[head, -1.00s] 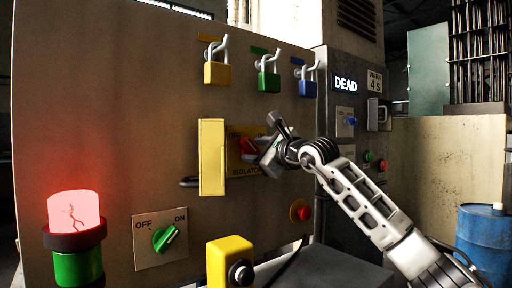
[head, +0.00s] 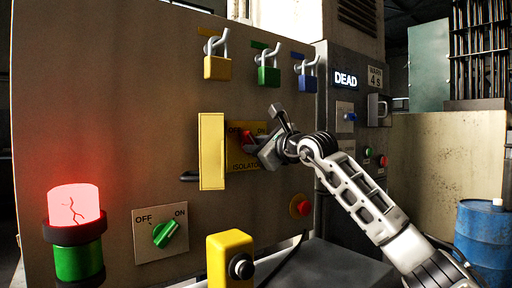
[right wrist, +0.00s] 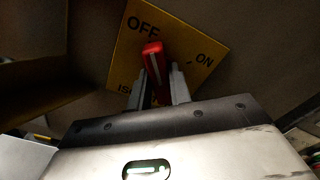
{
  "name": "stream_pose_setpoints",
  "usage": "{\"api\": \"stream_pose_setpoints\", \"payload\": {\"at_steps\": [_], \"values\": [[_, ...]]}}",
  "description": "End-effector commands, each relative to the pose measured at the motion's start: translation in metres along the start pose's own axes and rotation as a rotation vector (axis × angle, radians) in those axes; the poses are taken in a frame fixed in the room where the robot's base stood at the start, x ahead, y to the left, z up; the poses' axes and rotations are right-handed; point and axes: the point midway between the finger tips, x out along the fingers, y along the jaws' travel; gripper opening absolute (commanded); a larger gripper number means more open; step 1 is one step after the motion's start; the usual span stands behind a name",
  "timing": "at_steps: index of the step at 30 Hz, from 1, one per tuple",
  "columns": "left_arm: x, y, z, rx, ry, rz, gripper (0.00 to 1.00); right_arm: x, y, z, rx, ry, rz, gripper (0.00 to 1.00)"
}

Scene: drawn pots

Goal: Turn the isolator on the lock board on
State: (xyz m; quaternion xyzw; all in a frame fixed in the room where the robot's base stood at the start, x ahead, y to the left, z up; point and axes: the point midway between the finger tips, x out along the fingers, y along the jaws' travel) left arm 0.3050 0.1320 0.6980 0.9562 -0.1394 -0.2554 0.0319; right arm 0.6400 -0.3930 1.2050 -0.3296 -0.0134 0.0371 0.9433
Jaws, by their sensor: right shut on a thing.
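The isolator is a yellow plate (head: 238,160) on the board, lettered OFF, ON and ISOLATOR, with a red handle (head: 247,138). In the right wrist view the red handle (right wrist: 153,58) carries a pale stripe and its tip lies just below the word OFF, with ON off to the right. My right gripper (head: 264,146) is at the plate from the right and hides part of it. In the right wrist view its two fingers (right wrist: 160,82) stand either side of the handle, shut on it. My left gripper is not in view.
A yellow hinged flap (head: 212,150) stands out left of the isolator. Yellow, green and blue padlocks (head: 268,72) hang above. Below are a green OFF/ON switch (head: 165,236), a red button (head: 300,206) and a yellow box (head: 230,262). A red lamp (head: 74,206) glows at left. A sign reads DEAD (head: 346,81).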

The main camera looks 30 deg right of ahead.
Motion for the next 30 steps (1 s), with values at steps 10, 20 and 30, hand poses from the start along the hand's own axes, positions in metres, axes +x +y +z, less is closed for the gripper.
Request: {"api": "stream_pose_setpoints", "payload": {"at_steps": [10,20,30], "values": [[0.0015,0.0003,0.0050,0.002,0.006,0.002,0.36,0.0006,-0.0003,-0.0019,0.302,0.002,0.002,0.00],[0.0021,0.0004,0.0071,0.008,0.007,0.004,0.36,0.0007,-0.0023,-0.0028,0.616,0.004,0.001,0.00],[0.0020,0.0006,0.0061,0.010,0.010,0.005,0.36,0.0007,-0.0041,-0.0039,0.938,0.005,0.001,0.00]]}}
